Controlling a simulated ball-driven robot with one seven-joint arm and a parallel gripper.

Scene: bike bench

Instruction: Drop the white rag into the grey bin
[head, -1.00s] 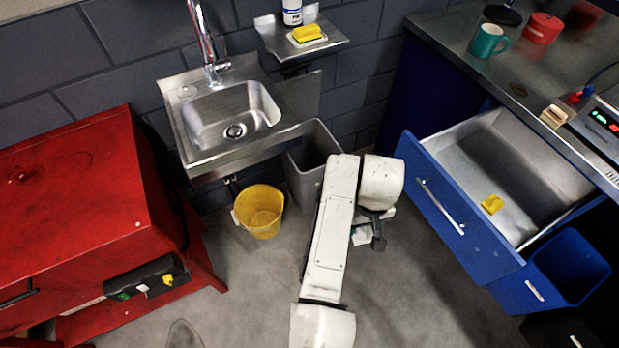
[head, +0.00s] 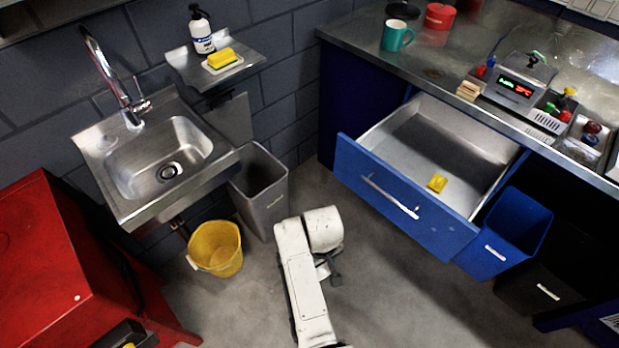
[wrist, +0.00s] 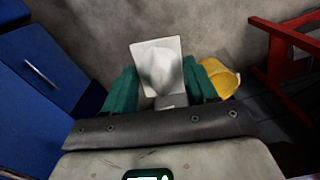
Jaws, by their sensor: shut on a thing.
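The white rag (wrist: 158,68) shows in the wrist view as a pale square with a raised middle, between the teal fingers of my gripper (wrist: 159,74). The gripper is shut on it. In the head view my arm hides the rag and the fingers. The grey bin (head: 262,198) stands upright on the floor in the head view, below the right side of the sink, with its top open. My arm's end is right of the bin and nearer the camera, apart from it in the picture.
A yellow bucket (head: 216,250) stands left of the bin; it also shows in the wrist view (wrist: 218,78). The sink (head: 160,160) overhangs behind them. A red cabinet (head: 60,260) is at left.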

